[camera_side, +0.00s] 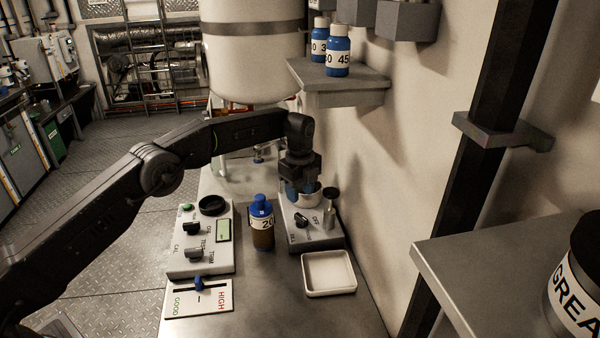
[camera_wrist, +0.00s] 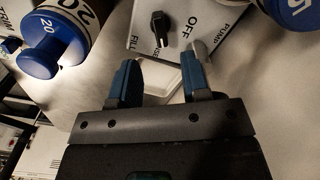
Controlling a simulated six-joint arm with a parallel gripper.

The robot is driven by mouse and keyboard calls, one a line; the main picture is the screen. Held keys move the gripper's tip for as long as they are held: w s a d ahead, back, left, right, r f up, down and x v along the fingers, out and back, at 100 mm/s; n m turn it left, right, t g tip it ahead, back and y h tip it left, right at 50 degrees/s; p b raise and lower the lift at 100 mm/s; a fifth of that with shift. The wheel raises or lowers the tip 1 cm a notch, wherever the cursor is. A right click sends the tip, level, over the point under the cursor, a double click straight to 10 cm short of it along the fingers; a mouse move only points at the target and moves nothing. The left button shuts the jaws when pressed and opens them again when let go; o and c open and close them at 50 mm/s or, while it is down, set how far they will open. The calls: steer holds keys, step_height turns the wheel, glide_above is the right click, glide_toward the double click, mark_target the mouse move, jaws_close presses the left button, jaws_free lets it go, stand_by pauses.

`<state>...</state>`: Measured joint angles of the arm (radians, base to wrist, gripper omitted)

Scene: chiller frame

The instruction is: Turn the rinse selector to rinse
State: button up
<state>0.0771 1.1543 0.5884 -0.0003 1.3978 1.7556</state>
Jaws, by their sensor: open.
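The rinse selector is a black knob (camera_side: 301,220) on a pale sloped panel (camera_side: 319,239) at the right of the bench. In the wrist view the selector (camera_wrist: 160,28) stands just beyond my fingertips. The words FILL and OFF show beside it, and a third label is partly covered by my fingers. A pale line on the knob points down in the wrist view. My gripper (camera_wrist: 160,75) is open with nothing between its blue fingers. In the side view my gripper (camera_side: 300,184) hangs over the back of the panel, apart from the knob.
A blue-capped bottle (camera_side: 262,224) stands left of the panel, and a black-topped metal post (camera_side: 329,208) at its right. A white tray (camera_side: 329,289) lies in front. A control box (camera_side: 190,265) sits further left. A shelf (camera_side: 340,87) with bottles juts out above.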

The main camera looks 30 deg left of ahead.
step_height(320, 180, up, 6)
stand_by(0.4)
steer(key=shift+s, duration=0.1)
